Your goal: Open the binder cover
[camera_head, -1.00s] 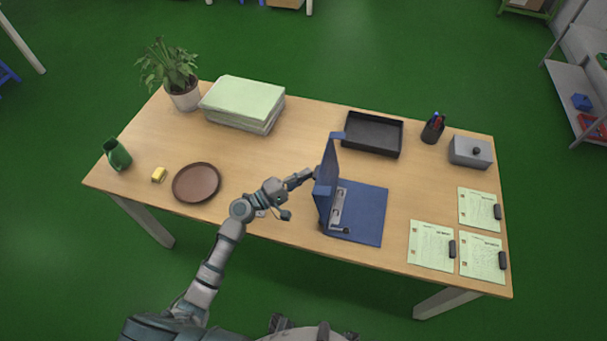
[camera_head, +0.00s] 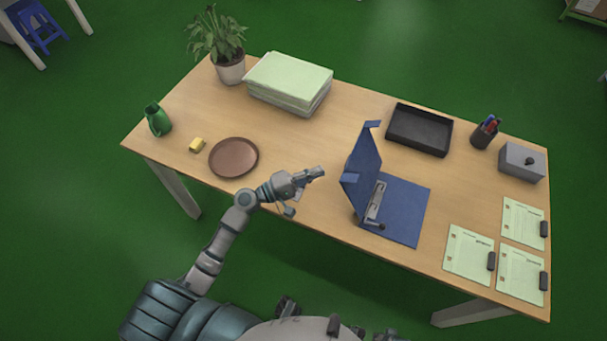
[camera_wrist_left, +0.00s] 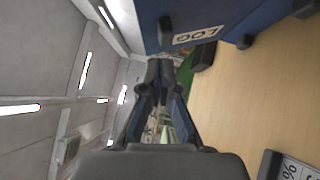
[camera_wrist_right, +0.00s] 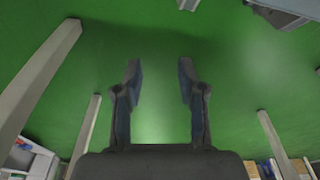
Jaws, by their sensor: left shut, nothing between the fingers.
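The blue binder (camera_head: 405,212) lies on the table right of centre. Its cover (camera_head: 362,165) stands raised and tilted a little to the left, and the metal ring clip (camera_head: 376,203) shows inside. My left gripper (camera_head: 318,172) is shut and empty, left of the cover and apart from it in the head view. In the left wrist view its fingertips (camera_wrist_left: 161,72) meet, and a blue binder surface with a white label (camera_wrist_left: 198,36) shows above right of them. My right gripper (camera_wrist_right: 160,80) is open and empty over green floor; it is outside the head view.
A brown plate (camera_head: 233,157), a yellow block (camera_head: 197,145) and a green vase (camera_head: 158,120) are at the left. A paper stack (camera_head: 288,82) and plant (camera_head: 216,40) stand behind. A black tray (camera_head: 420,130), pen cup (camera_head: 485,133), grey box (camera_head: 522,162) and clipped papers (camera_head: 470,250) are at the right.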

